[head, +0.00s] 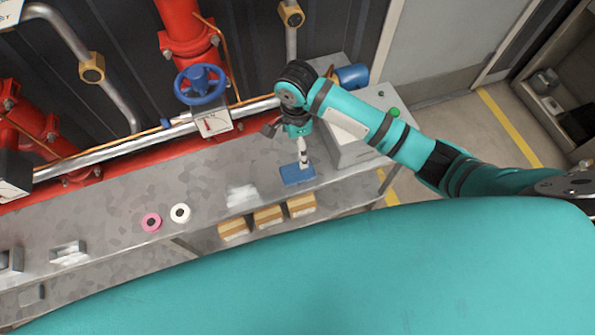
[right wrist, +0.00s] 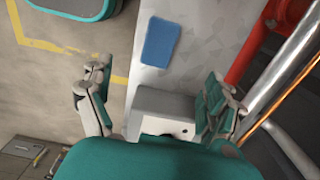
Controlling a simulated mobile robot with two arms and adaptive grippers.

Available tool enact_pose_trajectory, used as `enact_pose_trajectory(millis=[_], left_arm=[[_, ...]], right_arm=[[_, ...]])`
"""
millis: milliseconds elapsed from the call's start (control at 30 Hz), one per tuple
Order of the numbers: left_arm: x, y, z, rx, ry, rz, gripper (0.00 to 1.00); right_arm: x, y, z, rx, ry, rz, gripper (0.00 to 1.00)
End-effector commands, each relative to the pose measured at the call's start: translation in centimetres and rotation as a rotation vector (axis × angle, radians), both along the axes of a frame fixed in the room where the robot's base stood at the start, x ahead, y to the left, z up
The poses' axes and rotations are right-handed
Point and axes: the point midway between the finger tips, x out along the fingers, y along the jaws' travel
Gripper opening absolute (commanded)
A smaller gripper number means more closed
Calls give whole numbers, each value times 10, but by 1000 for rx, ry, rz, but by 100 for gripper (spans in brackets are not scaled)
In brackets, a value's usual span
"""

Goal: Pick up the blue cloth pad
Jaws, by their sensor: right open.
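The blue cloth pad (head: 297,175) lies flat on the grey bench (head: 110,205), close to its front edge. It also shows in the right wrist view (right wrist: 160,42), beyond the fingertips and apart from them. My right gripper (head: 303,157) hangs above the pad in the head view and hides a little of its far side. In the right wrist view my right gripper (right wrist: 155,87) is open and empty, with its fingers spread wide. My left gripper is not in view.
A grey box (right wrist: 165,108) with a green button stands right of the pad. White and pink tape rolls (head: 180,213) lie to the left. Cardboard boxes (head: 268,216) sit below the bench edge. Red pipes and a blue valve wheel (head: 200,84) run behind.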

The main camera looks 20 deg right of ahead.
Motion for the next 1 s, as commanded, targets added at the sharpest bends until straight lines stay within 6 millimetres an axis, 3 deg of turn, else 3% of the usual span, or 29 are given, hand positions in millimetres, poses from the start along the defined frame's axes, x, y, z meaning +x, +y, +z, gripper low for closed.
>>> enact_pose_trajectory(millis=[200,400,667,1000], left_arm=[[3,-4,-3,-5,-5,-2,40],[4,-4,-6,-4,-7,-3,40],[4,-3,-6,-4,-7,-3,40],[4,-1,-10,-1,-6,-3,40]], right_arm=[[-1,-2,-51,-4,3,-1,89],[0,-1,-88,-1,0,0,89],[0,-1,-107,0,-1,1,89],[-1,-2,-151,0,-2,2,89]])
